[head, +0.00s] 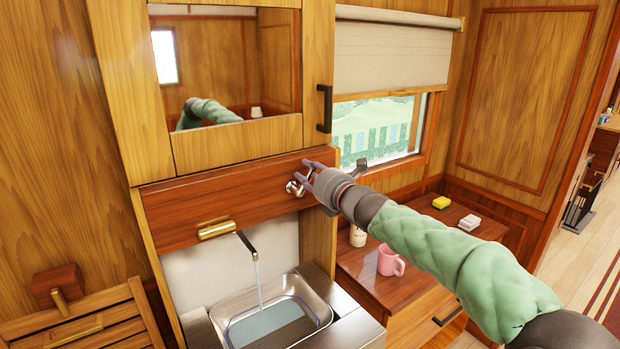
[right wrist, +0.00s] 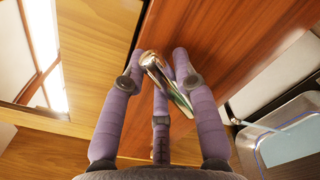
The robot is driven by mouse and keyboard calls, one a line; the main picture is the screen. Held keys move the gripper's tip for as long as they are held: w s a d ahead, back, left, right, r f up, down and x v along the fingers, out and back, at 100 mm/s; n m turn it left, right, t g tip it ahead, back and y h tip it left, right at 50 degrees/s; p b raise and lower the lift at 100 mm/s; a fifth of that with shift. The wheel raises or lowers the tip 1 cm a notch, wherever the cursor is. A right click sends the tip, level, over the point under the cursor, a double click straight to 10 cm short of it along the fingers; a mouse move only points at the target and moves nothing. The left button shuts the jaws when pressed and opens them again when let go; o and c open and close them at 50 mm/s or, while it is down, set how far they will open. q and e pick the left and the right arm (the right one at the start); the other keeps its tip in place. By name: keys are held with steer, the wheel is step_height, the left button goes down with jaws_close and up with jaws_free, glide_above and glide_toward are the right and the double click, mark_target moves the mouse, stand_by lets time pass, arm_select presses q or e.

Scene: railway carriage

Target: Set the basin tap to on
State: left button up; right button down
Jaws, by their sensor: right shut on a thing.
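A shiny metal tap handle (head: 294,188) sits on the red-brown wooden panel above the basin. My right gripper (head: 306,176) is closed around it, with its purple fingers against the panel. In the right wrist view, the fingers (right wrist: 160,68) surround the metal handle (right wrist: 168,84), which lies at a slant between them. A dark spout (head: 246,242) sticks out below the panel, and a thin stream of water (head: 258,284) runs from it into the steel basin (head: 226,318). Water stands in the basin. My left gripper is not in view.
A mirror cabinet (head: 230,143) with a dark handle is above the panel. A wooden counter (head: 365,277) to the right holds a pink mug (head: 390,261), a cream cup (head: 357,237), a yellow sponge (head: 441,202) and a white block (head: 469,222). A brass handle (head: 216,229) is on the panel.

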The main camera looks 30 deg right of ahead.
stand_by(0.3)
steer(key=c, duration=0.9)
jaws_free()
steer(key=shift+c, duration=0.2)
steer(key=s, duration=1.2)
steer(key=shift+d, duration=0.45)
steer(key=shift+f, duration=0.1)
